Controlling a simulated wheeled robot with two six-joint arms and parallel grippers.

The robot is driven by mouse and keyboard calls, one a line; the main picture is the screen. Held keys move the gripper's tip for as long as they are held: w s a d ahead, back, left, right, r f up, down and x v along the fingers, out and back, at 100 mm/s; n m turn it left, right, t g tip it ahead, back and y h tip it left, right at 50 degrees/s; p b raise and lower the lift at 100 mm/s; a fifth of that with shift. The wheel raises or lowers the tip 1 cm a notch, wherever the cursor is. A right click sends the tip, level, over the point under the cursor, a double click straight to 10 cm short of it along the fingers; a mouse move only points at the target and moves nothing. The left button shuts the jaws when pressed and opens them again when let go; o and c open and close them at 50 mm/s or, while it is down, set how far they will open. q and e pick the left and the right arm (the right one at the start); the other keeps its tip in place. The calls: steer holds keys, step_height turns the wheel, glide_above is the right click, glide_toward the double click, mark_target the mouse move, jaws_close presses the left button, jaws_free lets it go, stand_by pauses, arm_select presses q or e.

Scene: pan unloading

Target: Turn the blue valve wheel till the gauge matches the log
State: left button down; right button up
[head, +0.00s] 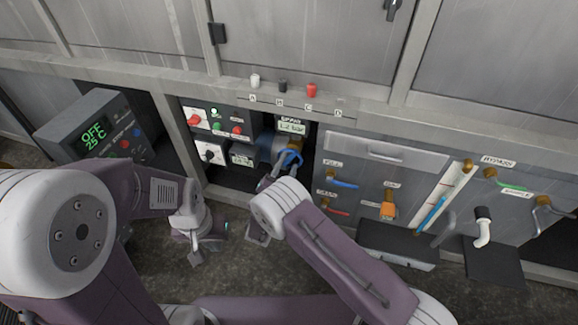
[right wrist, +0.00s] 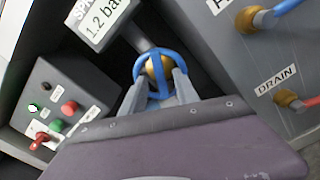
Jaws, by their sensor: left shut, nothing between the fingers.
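The blue valve wheel (head: 291,158) sits on a brass fitting in the dark bay, below a label reading 1.2 bar (head: 292,127). My right gripper (head: 278,168) is at the wheel. In the right wrist view its fingers (right wrist: 160,88) stand apart, on either side of the blue wheel (right wrist: 158,55); whether they press on it I cannot tell. The 1.2 bar label (right wrist: 103,20) shows there too, cut by the frame edge. My left gripper (head: 207,246) is shut and empty, above the floor to the left. I cannot make out a gauge dial.
A switch panel (head: 216,122) with red and green knobs is left of the wheel. A grey controller (head: 98,128) reads OFF 25 C. Small knobs (head: 283,86) line the ledge above.

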steer(key=shift+b+x, duration=0.3)
steer(key=shift+x, duration=0.8)
steer(key=shift+w+d, duration=0.1)
steer(key=shift+w, duration=0.15)
jaws_close()
steer(key=shift+m, duration=0.3)
steer(key=m, duration=0.4)
steer(key=shift+s+f, duration=0.1)
steer(key=m+b, duration=0.1)
steer(key=m, duration=0.4)
steer(key=shift+m, duration=0.3)
